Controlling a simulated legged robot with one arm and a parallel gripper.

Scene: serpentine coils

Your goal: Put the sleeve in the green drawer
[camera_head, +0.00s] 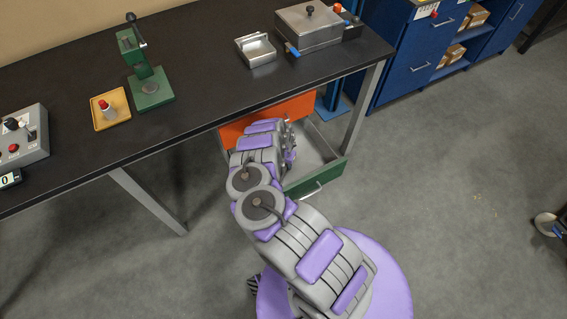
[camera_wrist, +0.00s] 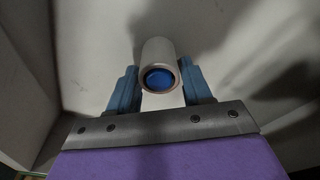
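The green drawer (camera_head: 332,174) is pulled open under the bench, with a pale grey inside. In the head view my arm reaches into or over it, and the arm hides my gripper's fingertips and the sleeve. In the wrist view the sleeve (camera_wrist: 156,53) is a pale cylinder with a copper-coloured rim and a blue inside. It sits between the two blue fingers of my gripper (camera_wrist: 160,85), which appear to touch it on both sides. Pale drawer walls and floor lie around and beyond it. I cannot tell whether the sleeve touches the floor.
An orange drawer front (camera_head: 297,106) is just above the green drawer. The black bench top (camera_head: 205,88) carries a green press (camera_head: 150,88), a yellow tray (camera_head: 98,124), a metal holder (camera_head: 257,52) and a metal box (camera_head: 309,28).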

